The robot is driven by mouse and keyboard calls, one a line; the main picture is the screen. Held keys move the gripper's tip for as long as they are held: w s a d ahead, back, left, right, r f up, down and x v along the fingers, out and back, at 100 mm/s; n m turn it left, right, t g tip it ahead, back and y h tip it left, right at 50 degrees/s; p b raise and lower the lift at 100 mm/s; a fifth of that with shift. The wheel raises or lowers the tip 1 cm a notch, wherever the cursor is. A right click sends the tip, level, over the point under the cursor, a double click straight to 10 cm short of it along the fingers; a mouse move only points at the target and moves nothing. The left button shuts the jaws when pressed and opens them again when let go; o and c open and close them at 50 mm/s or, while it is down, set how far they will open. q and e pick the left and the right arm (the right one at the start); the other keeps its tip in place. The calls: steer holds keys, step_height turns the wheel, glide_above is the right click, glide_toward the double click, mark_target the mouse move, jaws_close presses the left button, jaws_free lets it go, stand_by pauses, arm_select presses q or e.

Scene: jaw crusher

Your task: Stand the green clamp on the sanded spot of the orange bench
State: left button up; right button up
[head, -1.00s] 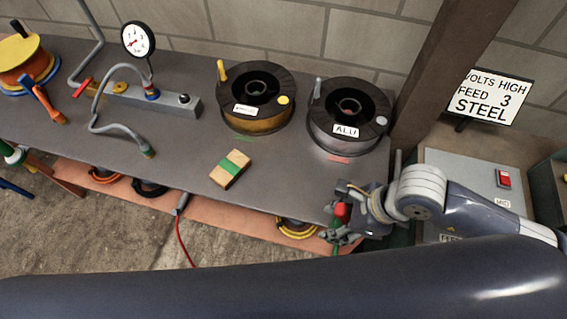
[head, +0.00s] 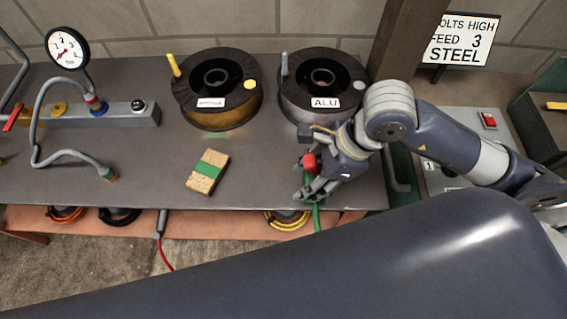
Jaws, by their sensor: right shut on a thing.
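My right gripper (head: 312,192) is shut, its fingers around a green clamp (head: 317,217) that is mostly hidden by them; only green bits and a green strip hanging below show. A red part (head: 310,161) shows at the gripper's upper left. The gripper is over the front right part of the grey bench top, in front of the ALU spool. An orange surface (head: 230,223) runs low along the front, beneath the grey top. I cannot make out a sanded spot on it. My left gripper is not in view.
On the grey bench top (head: 255,180) stand two wire spools (head: 218,88) (head: 323,88), a gauge (head: 67,50) and a wood block with a green band (head: 208,172). Cable coils (head: 120,216) are on the orange surface. A brown post (head: 408,40) rises behind the arm.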

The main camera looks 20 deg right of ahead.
steer(key=w+a+f+p, duration=0.1)
steer(key=w, duration=0.2)
steer(key=w+a+f+p, duration=0.1)
steer(key=w, duration=0.1)
steer(key=w+a+f+p, duration=0.1)
steer(key=w, duration=0.2)
steer(key=shift+w+f+p, duration=0.15)
steer(key=shift+w+p, duration=0.15)
steer(key=shift+f, duration=0.45)
steer(key=shift+f, duration=0.1)
steer(key=o, duration=1.4)
steer(key=shift+o, duration=0.2)
